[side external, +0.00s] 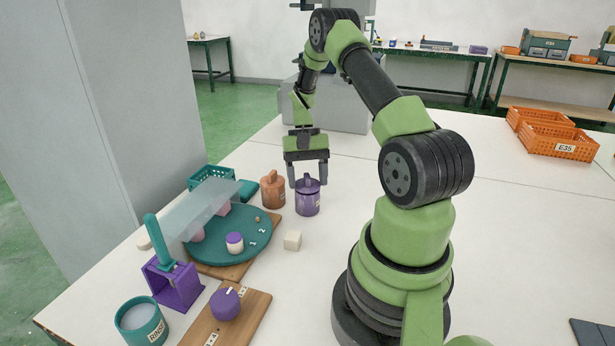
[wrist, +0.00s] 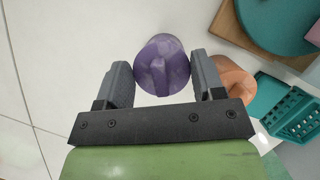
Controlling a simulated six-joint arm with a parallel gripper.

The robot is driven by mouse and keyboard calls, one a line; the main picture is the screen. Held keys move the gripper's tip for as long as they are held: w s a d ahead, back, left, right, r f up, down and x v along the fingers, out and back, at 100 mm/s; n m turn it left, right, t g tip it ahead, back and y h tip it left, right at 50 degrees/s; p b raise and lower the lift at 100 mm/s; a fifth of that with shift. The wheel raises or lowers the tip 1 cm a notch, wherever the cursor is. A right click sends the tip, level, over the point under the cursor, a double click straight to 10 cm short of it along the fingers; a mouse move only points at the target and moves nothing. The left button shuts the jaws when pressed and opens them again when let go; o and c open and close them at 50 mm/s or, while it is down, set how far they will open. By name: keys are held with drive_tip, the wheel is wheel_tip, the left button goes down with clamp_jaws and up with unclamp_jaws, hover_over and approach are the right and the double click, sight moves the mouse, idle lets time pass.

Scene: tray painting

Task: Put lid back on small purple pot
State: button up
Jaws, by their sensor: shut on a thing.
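The small purple pot (side external: 308,208) stands upright on the white table, with a pale label on its side. Its purple lid (wrist: 163,66), with a raised ridge handle, is at the pot's mouth. My gripper (side external: 308,184) points down over the pot, one finger on each side of the lid. In the wrist view my gripper (wrist: 163,78) is shut on the lid, and the lid hides most of the pot. I cannot tell whether the lid is fully seated or slightly above the rim.
An orange pot (side external: 272,191) stands close on the left. A teal round tray (side external: 262,218) with small pots, a teal basket (side external: 208,177), a cream cube (side external: 292,240) and a purple stand (side external: 176,287) are nearby. The table right of the pot is clear.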

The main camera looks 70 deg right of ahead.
idle(0.4)
drive_tip(key=o, duration=1.1)
drive_tip(key=shift+r, duration=3.5)
clamp_jaws()
drive_tip(key=shift+f, duration=0.4)
drive_tip(key=shift+f, duration=2)
